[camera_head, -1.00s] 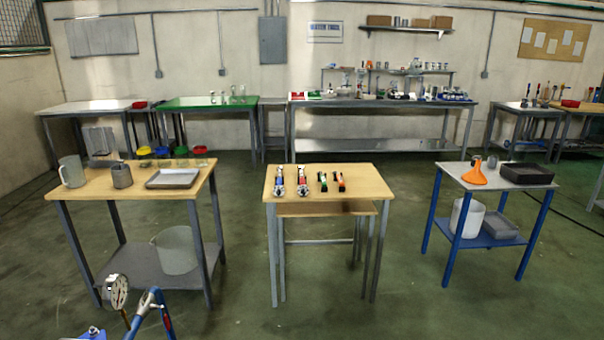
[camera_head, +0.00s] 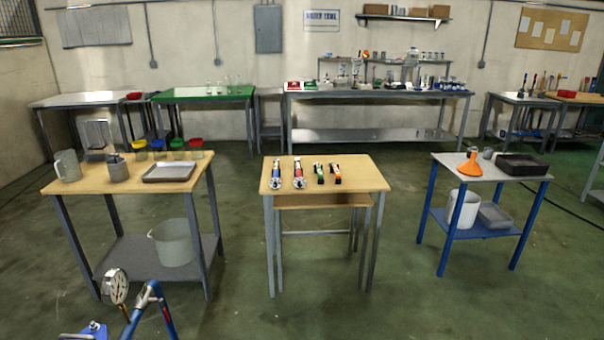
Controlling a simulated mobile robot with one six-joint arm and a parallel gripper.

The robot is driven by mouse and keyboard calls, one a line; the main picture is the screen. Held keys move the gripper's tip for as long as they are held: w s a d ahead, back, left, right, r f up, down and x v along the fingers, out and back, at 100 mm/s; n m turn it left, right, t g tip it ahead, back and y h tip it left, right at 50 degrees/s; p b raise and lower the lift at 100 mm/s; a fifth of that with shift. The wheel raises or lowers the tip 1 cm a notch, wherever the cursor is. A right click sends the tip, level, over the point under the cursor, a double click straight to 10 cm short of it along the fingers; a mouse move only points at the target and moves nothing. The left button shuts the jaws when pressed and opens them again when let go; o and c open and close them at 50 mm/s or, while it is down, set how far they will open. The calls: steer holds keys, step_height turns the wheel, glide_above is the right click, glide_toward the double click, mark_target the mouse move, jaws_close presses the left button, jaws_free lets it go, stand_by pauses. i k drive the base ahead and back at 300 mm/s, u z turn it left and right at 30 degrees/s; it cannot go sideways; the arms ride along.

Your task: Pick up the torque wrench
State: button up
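Several hand tools lie side by side on the light wooden top of the middle table (camera_head: 345,180). From left to right they are a long blue-handled tool (camera_head: 276,174), a long red-handled tool (camera_head: 298,173), a short green tool (camera_head: 319,174) and a short orange tool (camera_head: 335,174). The two long ones have shiny metal ends toward me. They are too small in the picture to tell which is the torque wrench. My gripper is not in view, and nothing touches the tools.
A wooden-topped table (camera_head: 78,182) with cups and a tray stands left. A blue-legged table (camera_head: 450,163) with an orange funnel-shaped item (camera_head: 470,166) stands right. A round gauge (camera_head: 115,287) and blue tubing show at bottom left. Green floor between the tables is clear.

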mark_target(297, 161)
steer(key=z, duration=0.6)
steer(key=i, duration=2.15)
steer(key=z, duration=1.25)
steer(key=k, duration=0.15)
steer(key=u, duration=2.95)
